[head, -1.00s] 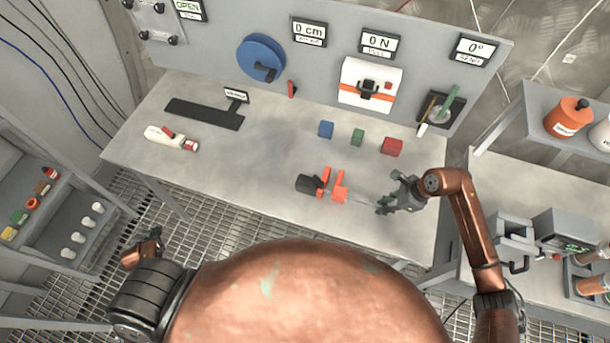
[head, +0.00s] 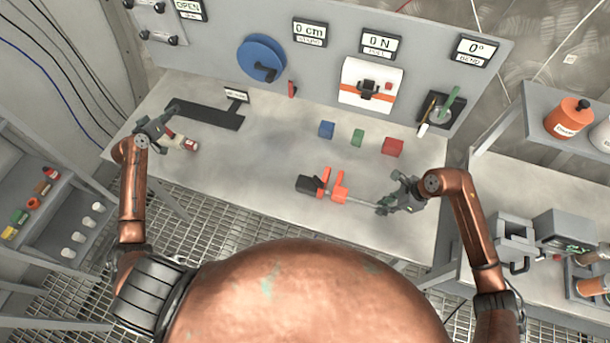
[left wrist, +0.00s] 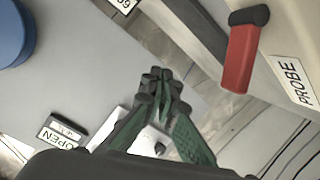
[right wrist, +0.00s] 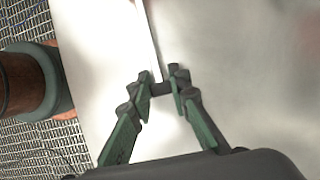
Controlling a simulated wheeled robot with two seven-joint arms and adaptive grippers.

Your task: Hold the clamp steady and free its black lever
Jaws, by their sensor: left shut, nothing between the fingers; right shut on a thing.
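The clamp (head: 336,187), with orange jaws, a black body (head: 308,184) and a thin metal bar (head: 361,203), lies on the bench. My right gripper (head: 383,208) is shut on the right end of the bar; the right wrist view shows the bar (right wrist: 152,45) running up from between its fingers (right wrist: 162,86). I cannot make out the black lever separately from the black body. My left gripper (head: 168,112) is shut and empty, far left of the clamp, above the bench by the white probe (head: 183,141). The left wrist view shows its closed tips (left wrist: 160,85).
A blue block (head: 326,129), green block (head: 357,137) and red block (head: 392,146) stand behind the clamp. A black T-shaped plate (head: 205,115) lies at the left. The bench between probe and clamp is clear.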

